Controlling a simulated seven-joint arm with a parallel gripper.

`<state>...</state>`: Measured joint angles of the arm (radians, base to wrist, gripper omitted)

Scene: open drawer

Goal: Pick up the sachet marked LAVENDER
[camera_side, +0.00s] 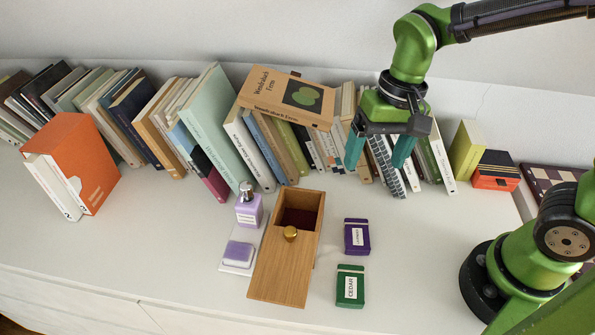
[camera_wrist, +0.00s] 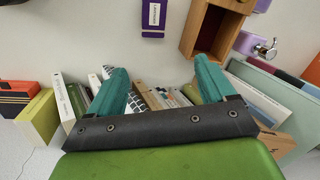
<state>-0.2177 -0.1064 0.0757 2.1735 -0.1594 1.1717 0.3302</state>
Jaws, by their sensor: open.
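The purple sachet with a white label (camera_side: 357,237) lies on the white surface, right of the wooden drawer box; its lettering is too small to read surely. It also shows at the top of the wrist view (camera_wrist: 154,18). A green sachet labelled CEDAR (camera_side: 350,287) lies in front of it. My gripper (camera_side: 379,158) is open and empty, with teal fingers apart, in the air in front of the book row, behind and above the purple sachet. The wooden box (camera_side: 281,272) has a brass knob and an open compartment with a dark red inside.
A lilac pump bottle (camera_side: 249,207) and a lilac block on a white tray (camera_side: 231,268) stand left of the box. Books line the back, with a large book (camera_side: 287,97) lying on top. The surface right of the sachets is clear.

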